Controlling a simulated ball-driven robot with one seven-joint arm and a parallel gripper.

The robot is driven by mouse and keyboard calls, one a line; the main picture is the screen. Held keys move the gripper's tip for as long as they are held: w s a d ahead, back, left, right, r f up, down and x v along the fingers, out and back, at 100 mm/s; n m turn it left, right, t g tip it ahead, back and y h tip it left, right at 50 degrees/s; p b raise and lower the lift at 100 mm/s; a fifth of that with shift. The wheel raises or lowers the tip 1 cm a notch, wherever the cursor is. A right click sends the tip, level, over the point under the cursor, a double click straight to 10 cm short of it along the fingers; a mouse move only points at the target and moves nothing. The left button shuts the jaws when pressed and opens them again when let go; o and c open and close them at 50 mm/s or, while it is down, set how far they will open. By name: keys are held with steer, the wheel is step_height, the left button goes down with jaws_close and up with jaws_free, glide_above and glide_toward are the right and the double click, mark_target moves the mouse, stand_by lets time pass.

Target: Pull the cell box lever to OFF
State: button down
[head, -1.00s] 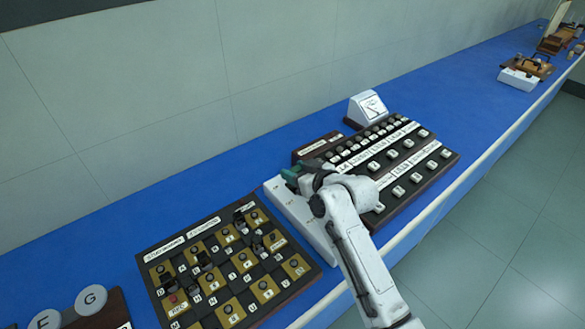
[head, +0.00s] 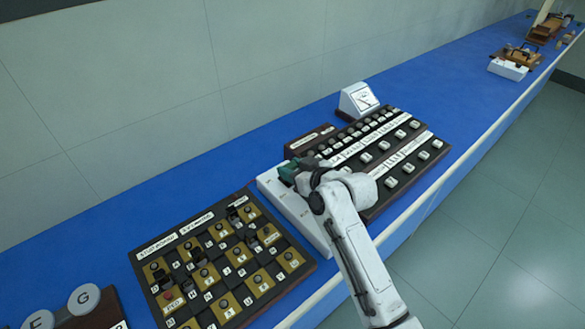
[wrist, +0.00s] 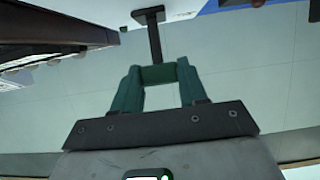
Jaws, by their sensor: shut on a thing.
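The cell box appears to be the long white box (head: 290,206) between the two dark panels in the head view; its markings are too small to read. My gripper (head: 288,172) is over its far end, with green fingers low above it. In the wrist view the gripper (wrist: 158,74) has its fingertips around the end of a dark stem with a flat crosspiece (wrist: 153,32), which looks like the lever. The gripper is shut on it. In the head view my arm and gripper hide the lever and part of the box.
A dark panel with gold squares and knobs (head: 208,240) lies left of the box. A larger panel with rows of white knobs (head: 404,160) lies right, with a white meter (head: 357,101) behind it.

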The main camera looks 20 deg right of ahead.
steer(key=shift+s+f, duration=0.1)
steer(key=shift+f, duration=0.1)
steer(key=c, duration=0.6)
jaws_free()
steer(key=shift+r, duration=0.1)
steer(key=shift+c, duration=0.2)
steer(key=shift+o, duration=0.2)
steer(key=shift+r, duration=0.65)
steer(key=s+r+b, duration=0.2)
steer(key=s+r, duration=0.9)
steer(key=s, duration=0.3)
steer(key=shift+r, duration=0.35)
steer(key=shift+a, duration=0.1)
